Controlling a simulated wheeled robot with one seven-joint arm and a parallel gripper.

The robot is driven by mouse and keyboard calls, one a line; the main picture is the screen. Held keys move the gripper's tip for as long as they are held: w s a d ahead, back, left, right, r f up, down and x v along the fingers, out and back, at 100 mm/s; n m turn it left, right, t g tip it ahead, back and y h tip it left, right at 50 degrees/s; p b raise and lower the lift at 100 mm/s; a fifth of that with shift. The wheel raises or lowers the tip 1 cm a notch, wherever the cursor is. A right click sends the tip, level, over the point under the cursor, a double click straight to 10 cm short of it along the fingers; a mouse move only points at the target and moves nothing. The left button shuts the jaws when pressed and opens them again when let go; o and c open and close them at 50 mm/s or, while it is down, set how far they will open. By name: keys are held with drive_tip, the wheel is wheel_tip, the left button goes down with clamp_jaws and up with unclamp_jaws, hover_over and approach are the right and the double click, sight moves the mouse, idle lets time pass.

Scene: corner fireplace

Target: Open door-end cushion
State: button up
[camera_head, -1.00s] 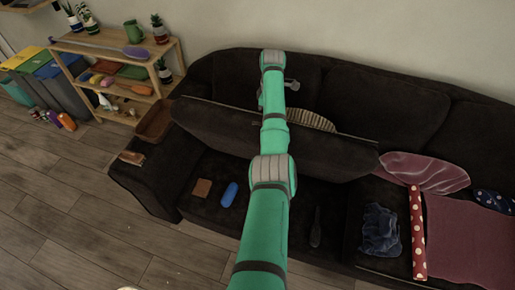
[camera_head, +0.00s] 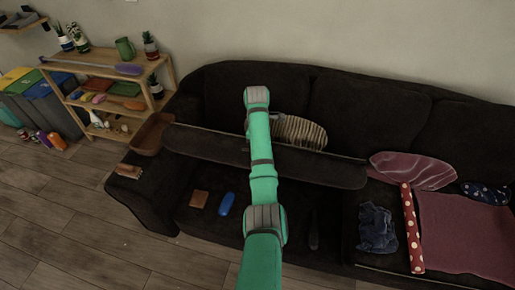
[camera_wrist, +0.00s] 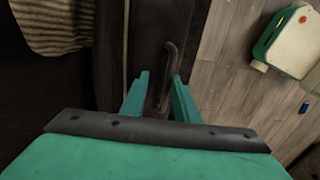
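The dark sofa's left seat cushion (camera_head: 325,174) shows in the head view as a long, narrow panel standing out from the seat. A beige striped object (camera_head: 298,132) shows behind it. My arm crosses in front of the cushion's middle, and my gripper is hidden in that view. In the wrist view my gripper (camera_wrist: 160,88) is open. Its two teal fingers are apart, with a thin, bent dark handle (camera_wrist: 169,62) between and beyond them. I cannot tell whether they touch the handle. The striped object also shows in the wrist view (camera_wrist: 55,25).
A brown wallet-like item (camera_head: 199,200), a blue item (camera_head: 226,203) and a dark item (camera_head: 314,230) lie in front of the cushion. Blue cloth (camera_head: 377,228) and a red dotted roll (camera_head: 412,225) lie right. A wooden shelf (camera_head: 110,103) stands left. Floor (camera_head: 60,220) is clear front left.

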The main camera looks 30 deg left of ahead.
drive_tip(key=shift+w+r, duration=0.45)
drive_tip(key=shift+w, duration=0.2)
drive_tip(key=shift+w+r, duration=0.4)
drive_tip(key=shift+w, duration=0.2)
drive_tip(key=shift+w+a+r, duration=0.25)
drive_tip(key=shift+w+r, duration=0.25)
drive_tip(key=shift+r, duration=0.15)
drive_tip(key=shift+w+a+r, duration=0.25)
drive_tip(key=shift+w+r, duration=0.25)
drive_tip(key=shift+r, duration=0.1)
drive_tip(key=w+a+r, duration=0.1)
drive_tip(key=w+r, duration=0.3)
drive_tip(key=shift+r, duration=0.15)
drive_tip(key=shift+w, duration=0.1)
